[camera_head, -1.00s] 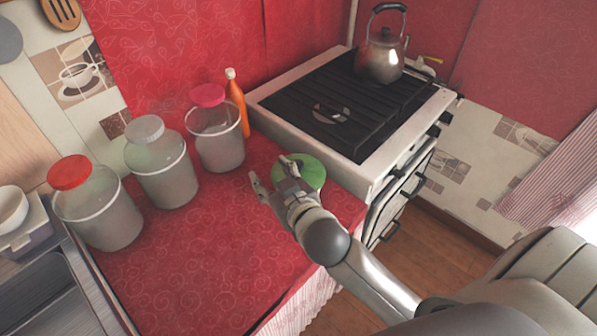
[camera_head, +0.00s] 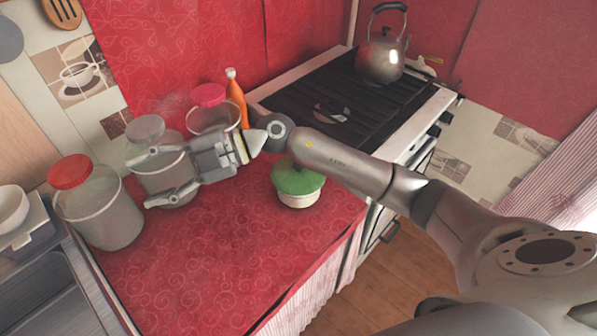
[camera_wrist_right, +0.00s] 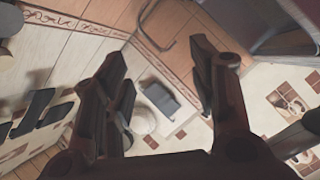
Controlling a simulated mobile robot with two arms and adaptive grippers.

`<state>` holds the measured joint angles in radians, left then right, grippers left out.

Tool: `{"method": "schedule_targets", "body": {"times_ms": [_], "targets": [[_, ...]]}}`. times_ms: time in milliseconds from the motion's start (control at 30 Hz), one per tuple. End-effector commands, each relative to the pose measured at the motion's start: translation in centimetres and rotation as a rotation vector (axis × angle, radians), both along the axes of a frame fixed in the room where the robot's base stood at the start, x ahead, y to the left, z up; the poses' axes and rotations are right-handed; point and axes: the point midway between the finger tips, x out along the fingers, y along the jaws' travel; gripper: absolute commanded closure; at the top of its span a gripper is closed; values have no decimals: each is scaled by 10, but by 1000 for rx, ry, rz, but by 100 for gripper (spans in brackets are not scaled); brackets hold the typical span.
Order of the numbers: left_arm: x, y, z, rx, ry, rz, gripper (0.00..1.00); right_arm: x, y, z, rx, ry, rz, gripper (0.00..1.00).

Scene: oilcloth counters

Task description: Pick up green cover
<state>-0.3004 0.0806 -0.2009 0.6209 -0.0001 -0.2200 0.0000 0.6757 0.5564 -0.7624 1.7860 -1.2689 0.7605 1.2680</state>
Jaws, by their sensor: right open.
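The green cover (camera_head: 297,177) sits on a small cream pot (camera_head: 299,199) on the red counter, near the stove. Part of its far edge is close under my right forearm in the head view. My right gripper (camera_head: 150,178) is open and empty. It points left, in front of the grey-lidded jar (camera_head: 165,180), to the left of the green cover. In the right wrist view my open fingers (camera_wrist_right: 165,85) show with nothing between them, and the green cover is not seen there. My left gripper is not in view.
A red-lidded jar (camera_head: 105,215), a pink-lidded jar (camera_head: 208,115) and an orange bottle (camera_head: 236,98) stand along the counter. The stove (camera_head: 400,125) with a kettle (camera_head: 382,58) is at the back right. The front of the red counter (camera_head: 200,270) is clear.

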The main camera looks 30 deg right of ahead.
Motion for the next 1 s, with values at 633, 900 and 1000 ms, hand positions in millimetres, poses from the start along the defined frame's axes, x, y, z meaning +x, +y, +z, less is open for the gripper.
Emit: {"method": "schedule_targets", "body": {"times_ms": [633, 900, 1000], "targets": [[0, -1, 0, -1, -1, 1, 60, 59, -273, -70, -1239, 429, -265, 47], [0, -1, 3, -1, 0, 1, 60, 57, -315, -66, -1358, 518, -365, 47], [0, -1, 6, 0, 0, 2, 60, 57, -314, -83, -1357, 520, -364, 47]]}}
